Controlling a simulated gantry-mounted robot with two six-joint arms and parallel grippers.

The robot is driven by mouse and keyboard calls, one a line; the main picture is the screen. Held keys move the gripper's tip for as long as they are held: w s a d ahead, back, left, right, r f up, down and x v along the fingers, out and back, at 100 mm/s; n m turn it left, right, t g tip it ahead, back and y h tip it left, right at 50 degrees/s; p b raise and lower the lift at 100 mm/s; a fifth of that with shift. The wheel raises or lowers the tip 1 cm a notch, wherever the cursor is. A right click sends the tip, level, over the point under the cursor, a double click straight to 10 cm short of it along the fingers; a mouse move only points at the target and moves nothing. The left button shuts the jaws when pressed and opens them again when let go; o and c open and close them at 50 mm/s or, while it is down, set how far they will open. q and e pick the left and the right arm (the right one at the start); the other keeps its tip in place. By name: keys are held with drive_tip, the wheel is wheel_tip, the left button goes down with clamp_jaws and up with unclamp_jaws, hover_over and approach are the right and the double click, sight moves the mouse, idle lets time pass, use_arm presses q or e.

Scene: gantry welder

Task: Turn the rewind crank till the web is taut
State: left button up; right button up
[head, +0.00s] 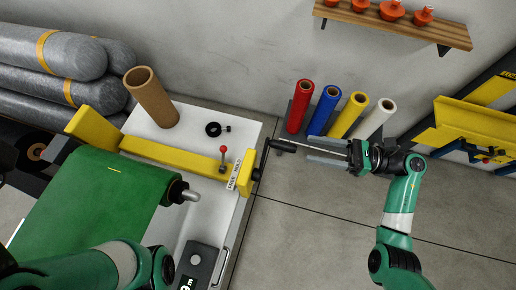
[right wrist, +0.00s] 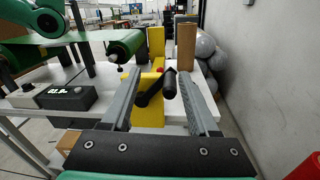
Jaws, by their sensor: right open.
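The rewind crank (head: 283,145) is a black arm with a black handle at the right end of the yellow frame (head: 190,156). In the right wrist view the crank (right wrist: 152,93) shows ahead, its handle in the gap between my finger outlines. My right gripper (head: 312,150) is open, with its tips just right of the handle and apparently apart from it. The green web (head: 90,200) lies over the table's left side, up to a roller (head: 178,190). My left arm shows at the lower left, but its gripper is out of view.
A red-knobbed lever (head: 223,150) and a black ring part (head: 215,129) sit near the frame. A cardboard tube (head: 152,97) stands behind. Coloured rolls (head: 325,110) stand by the wall. A display box (head: 200,265) is at the table's front.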

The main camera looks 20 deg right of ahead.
drive_tip(key=m+t+b, duration=0.1)
drive_tip(key=b, duration=0.2)
approach(285, 147)
drive_tip(key=d+f, duration=0.1)
drive_tip(key=shift+h, duration=0.4)
drive_tip(key=x, duration=1.1)
drive_tip(key=shift+s+r, duration=0.1)
drive_tip(key=shift+r, duration=0.15)
use_arm(q)
wheel_tip(285, 147, down, 5)
drive_tip(key=shift+d+r, duration=0.15)
drive_tip(key=shift+r, duration=0.05)
use_arm(e)
clamp_jaws()
